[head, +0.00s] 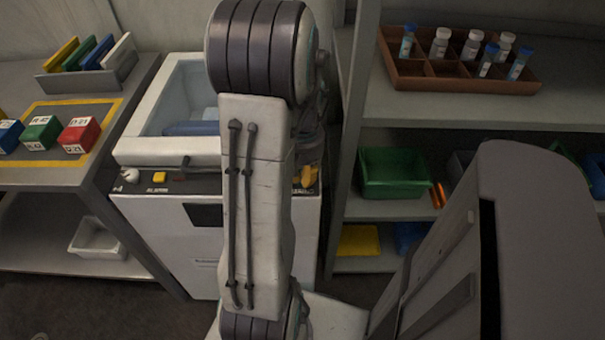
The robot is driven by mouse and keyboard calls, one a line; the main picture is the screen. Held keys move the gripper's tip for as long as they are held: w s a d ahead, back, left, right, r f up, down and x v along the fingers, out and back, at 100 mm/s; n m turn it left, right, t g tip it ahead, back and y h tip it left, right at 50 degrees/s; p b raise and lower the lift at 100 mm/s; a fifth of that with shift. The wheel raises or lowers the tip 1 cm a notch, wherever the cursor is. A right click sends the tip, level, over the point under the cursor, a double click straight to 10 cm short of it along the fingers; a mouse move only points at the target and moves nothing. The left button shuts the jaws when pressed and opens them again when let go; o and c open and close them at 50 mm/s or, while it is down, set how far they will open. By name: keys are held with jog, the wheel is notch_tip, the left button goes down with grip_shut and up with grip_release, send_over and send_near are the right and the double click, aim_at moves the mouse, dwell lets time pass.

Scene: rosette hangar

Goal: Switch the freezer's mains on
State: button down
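The freezer (205,259) is a white chest on the floor left of centre. Its top shows a pale blue inside with a darker blue thing in it. A dark control strip (204,184) runs along its front top edge. The strip carries a white knob (131,175), a yellow button (159,177) and, at the right end, a yellow handle-like part (307,177). I cannot tell which control is the mains switch or how it is set. My upraised arm hides the strip's middle. Dark parts of my arm's far end show behind it, above the yellow part; my gripper's fingertips are hidden.
A bench (50,176) at left holds coloured blocks and a rack of plates (88,82). Shelving (440,118) at right holds a brown vial tray (462,86) and a green bin (393,174). A shelf post (350,150) stands close to the freezer's right side.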

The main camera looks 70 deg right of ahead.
jog(key=shift+f, duration=0.15)
jog(key=shift+r+p, duration=2.8)
jog(key=shift+r, duration=0.75)
